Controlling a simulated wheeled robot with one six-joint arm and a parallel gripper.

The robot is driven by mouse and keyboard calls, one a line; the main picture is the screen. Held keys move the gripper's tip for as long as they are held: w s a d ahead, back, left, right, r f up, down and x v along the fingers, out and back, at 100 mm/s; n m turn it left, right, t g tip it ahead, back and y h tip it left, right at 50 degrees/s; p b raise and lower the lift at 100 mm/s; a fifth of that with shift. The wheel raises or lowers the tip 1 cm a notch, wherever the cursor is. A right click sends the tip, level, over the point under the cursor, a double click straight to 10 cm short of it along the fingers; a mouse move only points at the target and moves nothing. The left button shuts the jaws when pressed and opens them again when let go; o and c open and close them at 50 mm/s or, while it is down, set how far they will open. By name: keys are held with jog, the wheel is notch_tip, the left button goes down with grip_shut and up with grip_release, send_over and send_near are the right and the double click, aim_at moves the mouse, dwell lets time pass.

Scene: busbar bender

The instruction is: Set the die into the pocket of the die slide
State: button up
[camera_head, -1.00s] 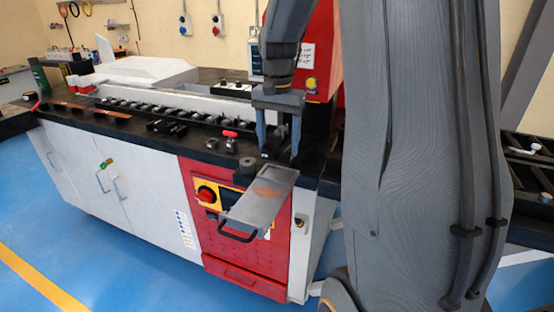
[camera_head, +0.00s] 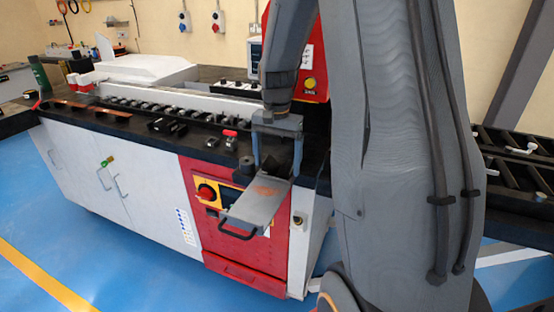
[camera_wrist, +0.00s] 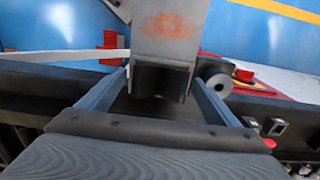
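The die slide (camera_head: 254,208) is a grey metal plate with a black handle and an orange patch, sticking out over the red cabinet front. Its plate also shows at the top of the wrist view (camera_wrist: 166,28). My gripper (camera_head: 276,165) points down at the slide's inner end. In the wrist view my gripper's fingers (camera_wrist: 160,78) stand wide apart on either side of a dark block (camera_wrist: 161,82), which looks like the die.
A dark round part (camera_head: 246,165) stands just left of my gripper and shows as a hollow cylinder in the wrist view (camera_wrist: 215,85). Several small black blocks and a red-topped part (camera_head: 230,138) lie along the dark bench top. The red machine column (camera_head: 312,75) rises behind.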

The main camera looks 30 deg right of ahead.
aim_at(277, 172)
jog(key=shift+r, duration=0.2)
notch_tip(277, 172, up, 12)
jog(key=b, duration=0.3)
dwell(0.7)
